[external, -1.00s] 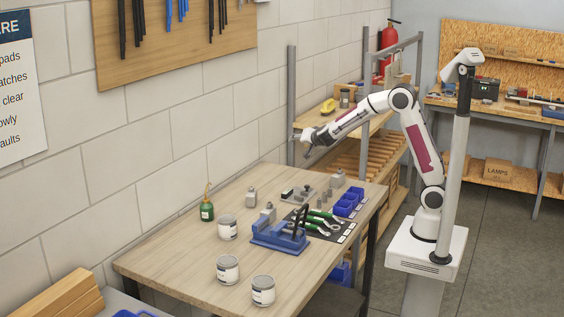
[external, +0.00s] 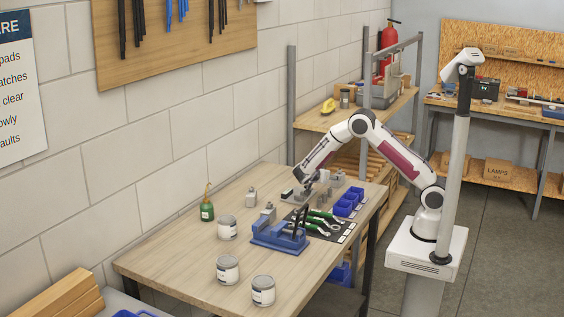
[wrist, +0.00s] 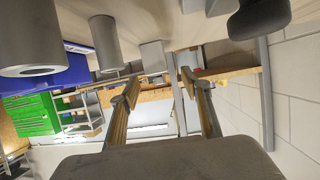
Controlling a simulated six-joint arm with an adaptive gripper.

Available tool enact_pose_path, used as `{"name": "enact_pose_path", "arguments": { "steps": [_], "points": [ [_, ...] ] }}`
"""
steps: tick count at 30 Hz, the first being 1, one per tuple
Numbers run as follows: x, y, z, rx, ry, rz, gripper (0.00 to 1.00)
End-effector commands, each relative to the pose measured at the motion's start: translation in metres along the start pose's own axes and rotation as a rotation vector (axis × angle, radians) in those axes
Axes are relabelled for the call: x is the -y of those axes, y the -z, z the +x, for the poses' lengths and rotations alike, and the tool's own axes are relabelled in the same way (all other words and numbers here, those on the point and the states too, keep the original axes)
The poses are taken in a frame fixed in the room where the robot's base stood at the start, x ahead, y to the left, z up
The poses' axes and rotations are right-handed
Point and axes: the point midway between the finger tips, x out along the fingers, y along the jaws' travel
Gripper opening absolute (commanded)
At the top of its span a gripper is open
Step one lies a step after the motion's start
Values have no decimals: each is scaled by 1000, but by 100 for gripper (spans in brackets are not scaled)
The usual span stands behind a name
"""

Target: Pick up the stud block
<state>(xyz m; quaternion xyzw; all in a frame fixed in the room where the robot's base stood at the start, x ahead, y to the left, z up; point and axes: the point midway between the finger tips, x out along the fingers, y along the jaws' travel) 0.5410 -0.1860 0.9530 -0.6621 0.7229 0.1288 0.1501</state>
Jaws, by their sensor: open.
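Several grey metal blocks with a raised stud or knob stand on the bench: one at the back (external: 251,199), one behind the blue vise (external: 268,211), and one at the right (external: 337,180). I cannot tell for sure which is the stud block. My gripper (external: 306,193) is low over the back right of the bench, by a grey fixture plate (external: 288,194) that it partly hides. In the wrist view my gripper (wrist: 158,84) is open, nothing between its fingers. A grey block (wrist: 153,56) shows beyond the fingertips, with grey cylinders (wrist: 105,42) to its left.
A blue vise (external: 280,237), green-handled tools (external: 324,219) on a dark mat, and blue bins (external: 346,205) crowd the right side. White cans (external: 228,227) and a green oil bottle (external: 207,210) stand left.

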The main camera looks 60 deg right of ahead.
Motion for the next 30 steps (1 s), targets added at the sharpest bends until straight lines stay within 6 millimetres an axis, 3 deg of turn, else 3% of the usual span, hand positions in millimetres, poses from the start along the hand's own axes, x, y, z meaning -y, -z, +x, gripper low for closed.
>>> {"name": "enact_pose_path", "arguments": {
  "steps": [14,24,30],
  "points": [
    [-4,-3,2,-6,-21,-6,47],
    [-5,-2,25,-6,-21,-5,47],
    [-4,-2,27,-5,-20,-5,47]
  ]
}}
